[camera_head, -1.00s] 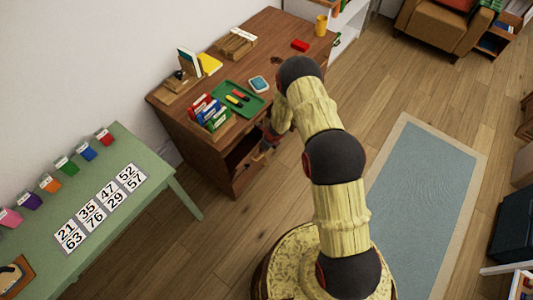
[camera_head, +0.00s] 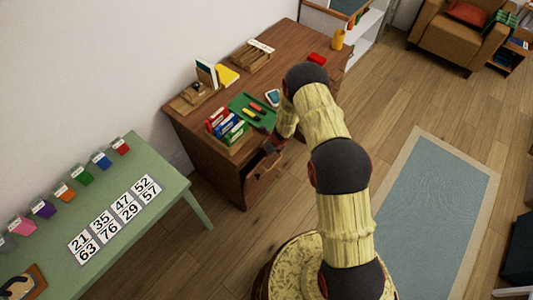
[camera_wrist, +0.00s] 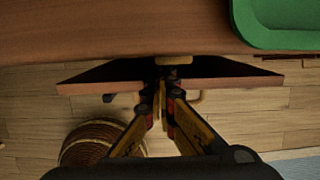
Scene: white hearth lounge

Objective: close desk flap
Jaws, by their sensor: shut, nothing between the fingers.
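The wooden desk (camera_head: 285,55) stands against the white wall. Its flap (camera_head: 262,180) is on the front side, tilted partly out. In the wrist view the flap (camera_wrist: 95,87) shows as a wooden edge in front of the desktop (camera_wrist: 120,30), with a dark gap between them. My gripper (camera_wrist: 163,88) is shut and empty at the middle of the flap's edge; whether it touches is hard to tell. In the head view my gripper (camera_head: 272,147) is beside the flap's upper part, partly hidden by my arm.
A green tray (camera_head: 252,112) with pens and coloured boxes (camera_head: 225,125) sit on the desktop. A green table (camera_head: 145,225) with number cards stands to the left. A blue rug (camera_head: 430,210) lies right. A round woven object (camera_wrist: 100,145) is on the floor below.

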